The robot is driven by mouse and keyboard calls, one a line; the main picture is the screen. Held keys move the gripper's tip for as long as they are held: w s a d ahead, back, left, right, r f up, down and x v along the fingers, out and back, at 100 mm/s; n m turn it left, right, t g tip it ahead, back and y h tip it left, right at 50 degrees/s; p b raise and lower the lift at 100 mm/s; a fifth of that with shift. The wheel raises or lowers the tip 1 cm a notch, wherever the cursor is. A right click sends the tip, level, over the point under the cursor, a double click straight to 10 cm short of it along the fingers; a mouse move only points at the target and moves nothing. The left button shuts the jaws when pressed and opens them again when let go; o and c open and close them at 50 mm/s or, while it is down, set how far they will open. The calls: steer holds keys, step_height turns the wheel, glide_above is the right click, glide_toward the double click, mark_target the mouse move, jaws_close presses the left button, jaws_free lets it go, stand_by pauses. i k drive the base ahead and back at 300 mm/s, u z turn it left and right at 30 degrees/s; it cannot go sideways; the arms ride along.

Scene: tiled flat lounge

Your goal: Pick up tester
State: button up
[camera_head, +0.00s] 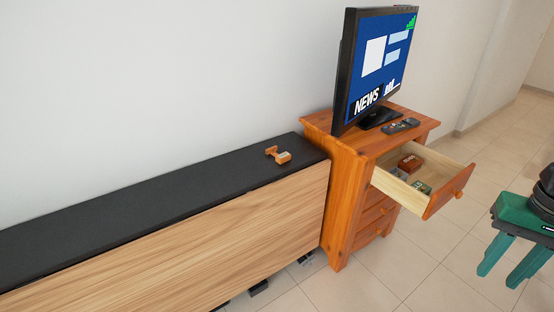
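A small orange device with a pale face and a side arm, which looks like the tester (283,157), lies on the black top of the long wooden cabinet, near its right end. I cannot be sure that it is the tester, as it is small in view. My gripper (499,278) is at the right edge, with its two teal fingers apart and nothing between them. It is over the tiled floor, well to the right of the orange device and beyond the open drawer.
The long cabinet (180,240) adjoins an orange wooden chest (345,190). Its open drawer (440,192) juts right, holding a red-brown box (411,163) and other small items. A monitor (380,65) and dark remote (401,125) stand on the chest. Floor (400,280) in front is clear.

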mark_target(282, 158)
steer(key=u, duration=0.1)
steer(key=i, duration=1)
steer(key=z, duration=0.1)
